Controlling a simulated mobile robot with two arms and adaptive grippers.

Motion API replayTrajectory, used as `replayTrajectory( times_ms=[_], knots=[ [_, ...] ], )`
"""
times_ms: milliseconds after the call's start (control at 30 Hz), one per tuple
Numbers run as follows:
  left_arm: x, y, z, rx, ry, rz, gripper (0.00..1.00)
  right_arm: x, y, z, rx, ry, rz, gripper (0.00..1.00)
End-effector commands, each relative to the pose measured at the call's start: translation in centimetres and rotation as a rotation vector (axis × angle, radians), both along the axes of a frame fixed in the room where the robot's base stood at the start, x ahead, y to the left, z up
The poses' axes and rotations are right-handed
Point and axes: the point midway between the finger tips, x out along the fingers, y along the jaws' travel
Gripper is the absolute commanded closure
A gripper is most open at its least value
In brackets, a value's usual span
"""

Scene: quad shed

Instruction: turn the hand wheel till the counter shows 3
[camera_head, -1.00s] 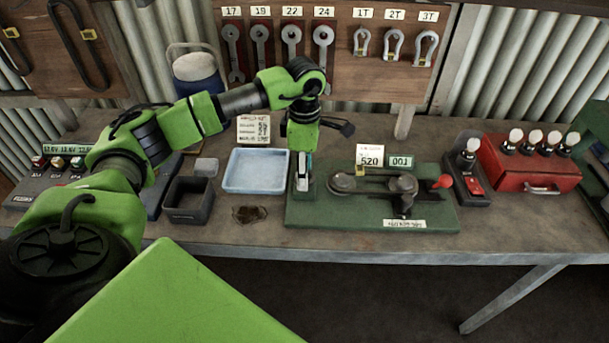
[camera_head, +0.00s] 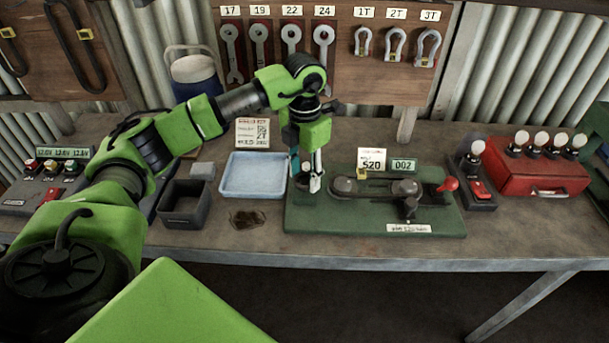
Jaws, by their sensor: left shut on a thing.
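The counter (camera_head: 404,165) at the back of the green device plate (camera_head: 330,219) reads 002. My left gripper (camera_head: 314,184) reaches down over the left end of the plate. It is shut on the hand wheel's grip there; the wheel itself is small and mostly hidden by the fingers. A dark linkage with round ends (camera_head: 375,187) lies across the middle of the plate, and a red knob (camera_head: 449,184) sits at its right end. My right gripper is not in view.
A white card marked 520 (camera_head: 372,159) stands beside the counter. A light blue tray (camera_head: 252,174) and a dark open box (camera_head: 186,204) are left of the plate. A red box with bulbs (camera_head: 543,176) stands right. The bench front is mostly clear.

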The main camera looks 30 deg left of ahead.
Motion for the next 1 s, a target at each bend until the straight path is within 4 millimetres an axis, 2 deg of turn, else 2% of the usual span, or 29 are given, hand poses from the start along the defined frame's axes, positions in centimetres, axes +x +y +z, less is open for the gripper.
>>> replayTrajectory(
  times_ms=[333, 867, 900, 933, 1000],
  knots=[
    [0.11, 0.03, 0.13, 0.0, -0.004, 0.137, 0.82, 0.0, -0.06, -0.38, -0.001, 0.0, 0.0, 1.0],
    [0.12, 0.04, 0.18, 0.0, -0.005, 0.158, 0.82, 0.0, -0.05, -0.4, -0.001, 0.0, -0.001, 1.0],
    [0.12, 0.04, 0.18, 0.0, -0.005, 0.158, 0.53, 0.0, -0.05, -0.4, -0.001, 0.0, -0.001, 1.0],
    [0.12, 0.04, 0.18, 0.0, -0.005, 0.158, 0.45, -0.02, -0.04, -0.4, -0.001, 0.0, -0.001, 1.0],
    [0.1, 0.04, 0.16, 0.0, -0.004, 0.158, 0.44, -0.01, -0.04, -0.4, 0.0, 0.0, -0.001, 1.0]
  ],
)
